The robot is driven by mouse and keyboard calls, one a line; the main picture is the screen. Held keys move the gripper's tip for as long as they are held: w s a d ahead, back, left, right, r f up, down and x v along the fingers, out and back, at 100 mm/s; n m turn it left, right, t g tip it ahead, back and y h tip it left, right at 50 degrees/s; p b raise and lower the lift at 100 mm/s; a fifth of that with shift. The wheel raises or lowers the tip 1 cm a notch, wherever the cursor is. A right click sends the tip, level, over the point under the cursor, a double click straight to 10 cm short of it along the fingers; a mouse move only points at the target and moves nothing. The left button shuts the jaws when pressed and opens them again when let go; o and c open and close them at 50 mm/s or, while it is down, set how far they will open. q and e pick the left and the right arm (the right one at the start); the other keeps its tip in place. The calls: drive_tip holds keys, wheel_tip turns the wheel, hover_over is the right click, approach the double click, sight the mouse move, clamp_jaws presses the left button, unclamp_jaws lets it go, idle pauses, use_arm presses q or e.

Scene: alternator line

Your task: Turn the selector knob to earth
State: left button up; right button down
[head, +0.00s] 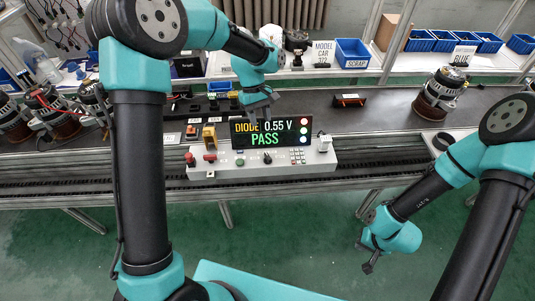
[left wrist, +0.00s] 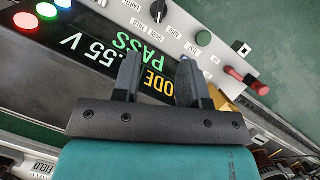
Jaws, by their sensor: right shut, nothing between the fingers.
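The tester panel (head: 221,174) is a grey sloped box with a lit display (head: 270,132) reading DIODE 0.55 V PASS. The black selector knob (head: 267,157) is on its front, with small labels around it. In the left wrist view the knob (left wrist: 158,11) is at the top edge, partly cut off; I cannot tell its setting for sure. My left gripper (head: 259,107) is above and behind the display, apart from the knob. Its two fingers (left wrist: 159,80) stand apart with nothing held. My right gripper (head: 367,267) is shut and empty, hanging over the green floor at the lower right.
A green button (left wrist: 203,38), a red button (left wrist: 233,73) and a small keypad (head: 298,156) share the panel. Alternators stand on the bench at left and right (head: 441,93). A black-and-red part (head: 348,101) lies behind. Blue bins (head: 352,51) are on the back shelf.

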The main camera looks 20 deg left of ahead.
sight(268, 156)
use_arm(q)
drive_tip(key=x, duration=1.4)
drive_tip(key=shift+s+f, duration=0.1)
drive_tip(key=shift+s, duration=0.05)
clamp_jaws()
